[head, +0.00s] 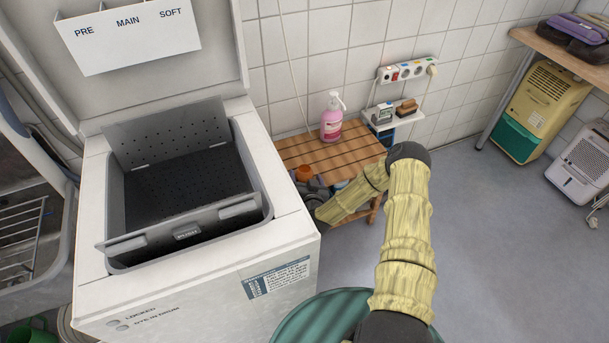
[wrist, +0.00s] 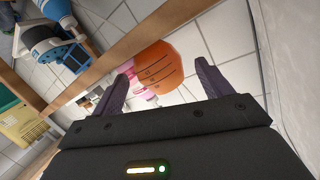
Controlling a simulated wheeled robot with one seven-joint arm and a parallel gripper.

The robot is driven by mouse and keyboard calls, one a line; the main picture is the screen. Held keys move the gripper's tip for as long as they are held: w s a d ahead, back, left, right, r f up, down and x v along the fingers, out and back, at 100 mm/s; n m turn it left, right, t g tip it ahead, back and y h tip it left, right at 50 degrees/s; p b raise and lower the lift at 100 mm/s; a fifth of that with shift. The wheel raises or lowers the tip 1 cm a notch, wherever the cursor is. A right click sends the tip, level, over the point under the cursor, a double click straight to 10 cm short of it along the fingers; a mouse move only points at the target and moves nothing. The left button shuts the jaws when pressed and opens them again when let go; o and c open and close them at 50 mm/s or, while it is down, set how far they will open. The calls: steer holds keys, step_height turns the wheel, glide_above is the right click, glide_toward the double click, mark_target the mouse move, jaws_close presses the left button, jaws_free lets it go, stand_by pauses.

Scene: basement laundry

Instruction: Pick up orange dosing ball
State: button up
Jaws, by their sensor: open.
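The orange dosing ball (head: 303,173) sits at the left side of the slatted wooden table (head: 325,150), close to the washer, partly hidden by my gripper (head: 308,187). In the wrist view the ball (wrist: 157,66) is round, with dark measuring lines. It appears between and just beyond the tips of my open gripper (wrist: 164,74). I see no finger clearly touching it, and the exact gap cannot be told.
The top-loading washer (head: 290,247) stands open just left of my gripper. A pink pump bottle (head: 331,124) stands on the back of the table. A small wall shelf (head: 397,119) hangs behind.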

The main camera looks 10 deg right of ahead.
mark_target(306, 178)
steer(key=shift+b+x, duration=0.3)
steer(key=shift+x, duration=1.25)
steer(key=c, duration=1.1)
